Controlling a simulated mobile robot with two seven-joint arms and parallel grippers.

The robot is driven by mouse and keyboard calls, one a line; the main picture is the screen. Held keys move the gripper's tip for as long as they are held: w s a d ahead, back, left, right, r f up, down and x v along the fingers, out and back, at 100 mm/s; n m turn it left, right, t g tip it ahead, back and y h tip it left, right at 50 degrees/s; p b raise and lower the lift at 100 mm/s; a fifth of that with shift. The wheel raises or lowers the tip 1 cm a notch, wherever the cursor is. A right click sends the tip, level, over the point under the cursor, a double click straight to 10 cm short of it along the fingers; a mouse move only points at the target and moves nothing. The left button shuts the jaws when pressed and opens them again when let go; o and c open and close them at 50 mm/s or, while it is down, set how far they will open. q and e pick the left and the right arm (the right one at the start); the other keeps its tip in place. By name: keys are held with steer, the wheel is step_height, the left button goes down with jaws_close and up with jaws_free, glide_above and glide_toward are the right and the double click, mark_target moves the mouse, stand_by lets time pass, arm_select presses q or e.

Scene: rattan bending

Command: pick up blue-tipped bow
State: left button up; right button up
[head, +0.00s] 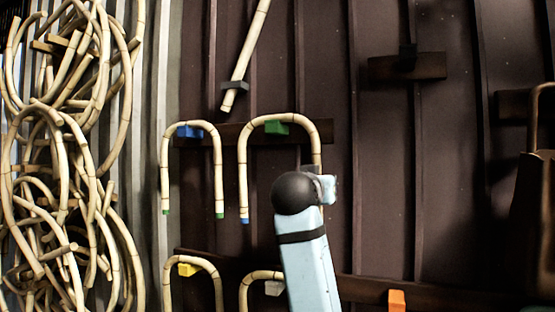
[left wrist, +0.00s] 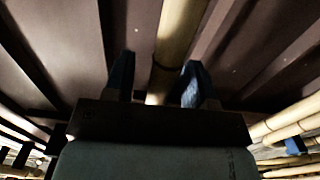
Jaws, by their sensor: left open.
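The blue-tipped bow (head: 243,170) is an upside-down U of pale jointed rattan hanging over a green peg (head: 277,127) on the dark wall. Its left leg ends in a blue tip; the lower part of its right leg is hidden behind my left arm. My left gripper (head: 314,171) is at that right leg, in the head view. In the left wrist view, the open blue fingers of my left gripper (left wrist: 158,85) stand on either side of a rattan rod (left wrist: 175,40), with gaps hard to judge. My right gripper is not in view.
A green-tipped bow (head: 165,165) hangs on a blue peg (head: 190,131) close on the left. More bows hang below on a yellow peg (head: 187,269) and a pale peg (head: 274,288). A straight rod (head: 245,55) is above. Tangled rattan (head: 60,150) fills the left.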

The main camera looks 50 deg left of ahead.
arm_select(q)
steer(key=shift+w+a, duration=0.25)
steer(key=shift+w, duration=0.2)
jaws_close()
steer(key=shift+r, duration=0.1)
